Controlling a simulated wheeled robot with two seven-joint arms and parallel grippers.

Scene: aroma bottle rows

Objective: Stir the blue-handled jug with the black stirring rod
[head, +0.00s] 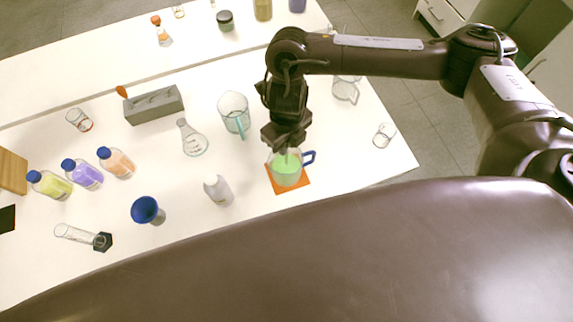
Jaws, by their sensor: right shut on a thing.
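The blue-handled jug (286,173) is clear, holds green liquid and stands upright on an orange mat (299,186) at the right of the table's middle. Its blue handle points right. My right gripper (287,143) is directly above the jug's mouth, pointing down, and is shut on the black stirring rod. The rod is mostly hidden by the dark gripper and the jug, so its depth in the liquid cannot be told. My left gripper is not in view.
Left of the jug stand a white bottle (217,191), a flask (193,142) and a teal-handled jug (234,113). A blue funnel-like cup (146,209), a grey block (154,105) and several coloured bottles (84,174) are farther left. A glass beaker (384,135) stands at right.

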